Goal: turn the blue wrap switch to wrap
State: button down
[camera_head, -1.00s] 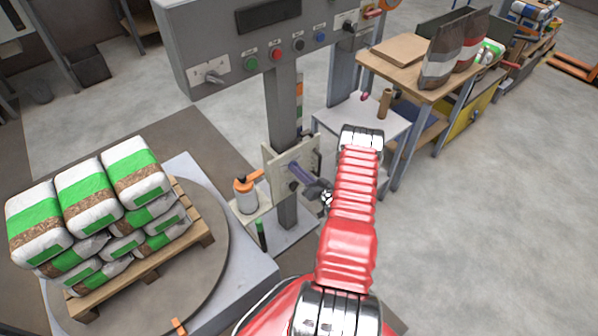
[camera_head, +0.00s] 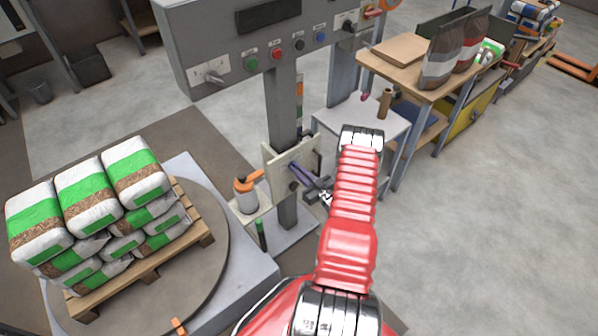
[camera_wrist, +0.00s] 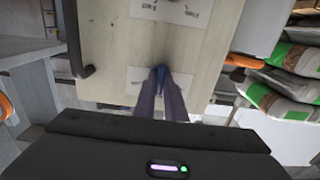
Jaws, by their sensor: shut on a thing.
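The blue wrap switch (camera_wrist: 160,70) is a small blue knob on a cream panel (camera_wrist: 118,45) in the wrist view. A white label lies behind it; its print is mostly covered. My gripper (camera_wrist: 160,78) is shut on the knob, with its two dark fingers close together on either side. Which way the knob points cannot be told, because the fingers hide most of it. In the head view my gripper (camera_head: 294,170) reaches the front of the panel (camera_head: 279,160) on the grey post, and the knob is hidden there.
A dark bar handle (camera_wrist: 72,40) stands out from the panel beside the knob. An orange-topped bottle (camera_head: 246,195) sits on a small shelf left of the panel. A pallet of bags (camera_head: 135,258) stands on the round turntable at left. A control box (camera_head: 225,70) is above.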

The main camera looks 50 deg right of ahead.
jog(key=shift+s+f, duration=0.1)
jog(key=shift+f, duration=0.1)
jog(key=c, duration=1.8)
grip_release()
jog(key=shift+r, duration=0.1)
jog(key=s, duration=0.4)
jog(key=s+a, duration=0.1)
jog(key=s, duration=0.8)
jog(key=shift+s+a, duration=0.3)
